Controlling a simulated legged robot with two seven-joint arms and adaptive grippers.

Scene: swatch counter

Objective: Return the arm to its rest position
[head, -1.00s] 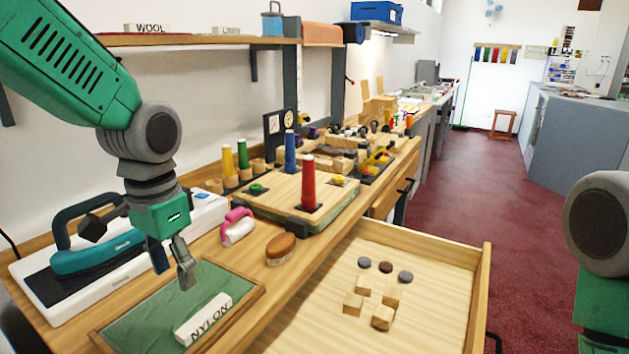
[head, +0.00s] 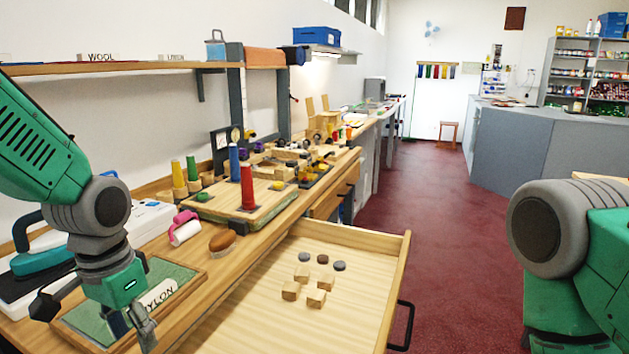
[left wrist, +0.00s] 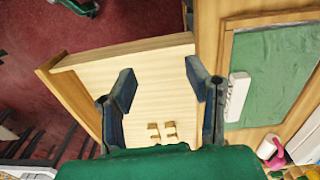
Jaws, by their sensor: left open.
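My left gripper (head: 131,325) comes in from the left in the head view and hangs in front of the green mat in its wooden frame. Its fingers also show in the left wrist view (left wrist: 160,85), spread apart with nothing between them. The white NYLON block (head: 161,294) lies on the green mat (head: 180,272), partly hidden by the gripper. In the left wrist view the block (left wrist: 237,96) is to the right of the fingers. My right arm stands at the right edge of the head view; its gripper is out of frame.
An open drawer (head: 345,262) holds several wooden blocks and dark discs. A brown brush (head: 222,241) and a pink-handled roller (head: 185,228) lie on the counter. A board with coloured spools (head: 247,190) stands behind them. A shelf (head: 130,67) runs above. Red floor is free at the right.

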